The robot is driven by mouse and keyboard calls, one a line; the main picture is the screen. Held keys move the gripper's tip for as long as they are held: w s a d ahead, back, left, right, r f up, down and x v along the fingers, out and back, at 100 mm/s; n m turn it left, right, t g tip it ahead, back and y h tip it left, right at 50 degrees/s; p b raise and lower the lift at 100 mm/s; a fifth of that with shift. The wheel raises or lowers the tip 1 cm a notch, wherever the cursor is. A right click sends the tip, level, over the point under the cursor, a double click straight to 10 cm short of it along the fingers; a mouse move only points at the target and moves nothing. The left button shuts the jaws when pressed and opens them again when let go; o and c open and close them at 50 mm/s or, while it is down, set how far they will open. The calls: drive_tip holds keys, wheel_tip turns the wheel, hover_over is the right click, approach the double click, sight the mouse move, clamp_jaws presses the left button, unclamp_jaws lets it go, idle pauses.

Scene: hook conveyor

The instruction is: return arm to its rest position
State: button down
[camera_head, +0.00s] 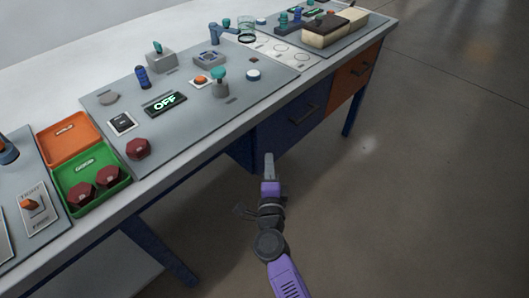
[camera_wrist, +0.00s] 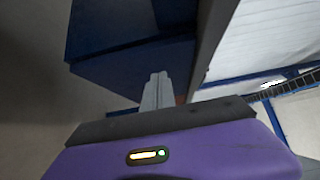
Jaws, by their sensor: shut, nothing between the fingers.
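My gripper (camera_head: 268,160) is at the end of my purple and black arm, in the lower middle of the head view. It is shut and empty, with its fingers together. It is in front of the workbench (camera_head: 190,166), apart from the things on top. In the wrist view my gripper (camera_wrist: 157,78) points toward a dark blue drawer cabinet (camera_wrist: 125,65). I cannot tell the exact distance between the fingertips and the cabinet.
The blue drawer (camera_head: 300,112) and orange drawer (camera_head: 357,76) hang under the bench. On top are a green tray (camera_head: 68,201) with dark red pieces, an orange tray (camera_head: 69,141), and an OFF display (camera_head: 165,104). The floor (camera_head: 430,190) at right is clear.

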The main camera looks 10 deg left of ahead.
drive_tip(key=p+v, duration=0.1)
drive_tip(key=v, duration=0.6)
drive_tip(key=shift+s+d, duration=0.25)
drive_tip(key=s+d+r+n+t+y, duration=0.1)
drive_tip(key=s+r+n+y, duration=0.2)
drive_tip(key=r, duration=0.4)
drive_tip(key=s+d+r+n+g+h+p, duration=0.1)
drive_tip(key=s+d+r+n+h+p, duration=0.1)
drive_tip(key=s+d, duration=0.7)
drive_tip(key=s+d+r+n+g+h+p, duration=0.1)
drive_tip(key=s+d+r+n+h+p, duration=0.2)
drive_tip(key=s, duration=1.1)
drive_tip(key=s+d+r+n+g+h+p, duration=0.1)
drive_tip(key=s+d+r+n+h+p, duration=0.1)
drive_tip(key=s+d+r+n, duration=0.5)
drive_tip(key=shift+s+d+r+g+h+p, duration=0.3)
drive_tip(key=shift+s+d+r+p, duration=0.45)
drive_tip(key=shift+s+d, duration=2.65)
drive_tip(key=shift+w+d+f, duration=0.2)
drive_tip(key=shift+w+d, duration=0.7)
